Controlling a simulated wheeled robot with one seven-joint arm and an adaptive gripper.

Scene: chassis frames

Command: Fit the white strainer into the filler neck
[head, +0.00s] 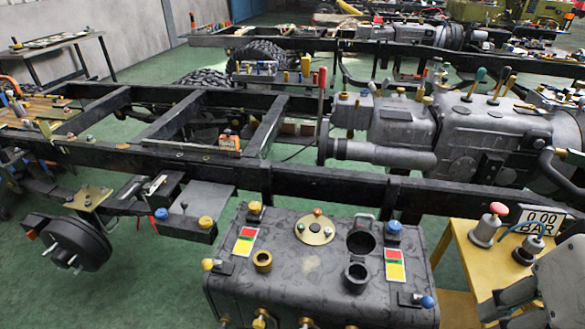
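The dark grey tank (300,273) stands at the bottom middle of the head view. On its top right is a short dark round neck (356,277), open at the top, which looks like the filler neck. A dark ring-shaped part (361,240) with a small handle is just behind it. I cannot make out a white strainer anywhere. Grey parts of my gripper (505,303) show at the bottom right edge, right of the tank and apart from the neck. They are partly cut off, so I cannot tell whether the fingers are open or hold anything.
Black chassis rails (300,183) run behind the tank. Brass and blue fittings stick out around the tank. Green floor (150,270) is free at left.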

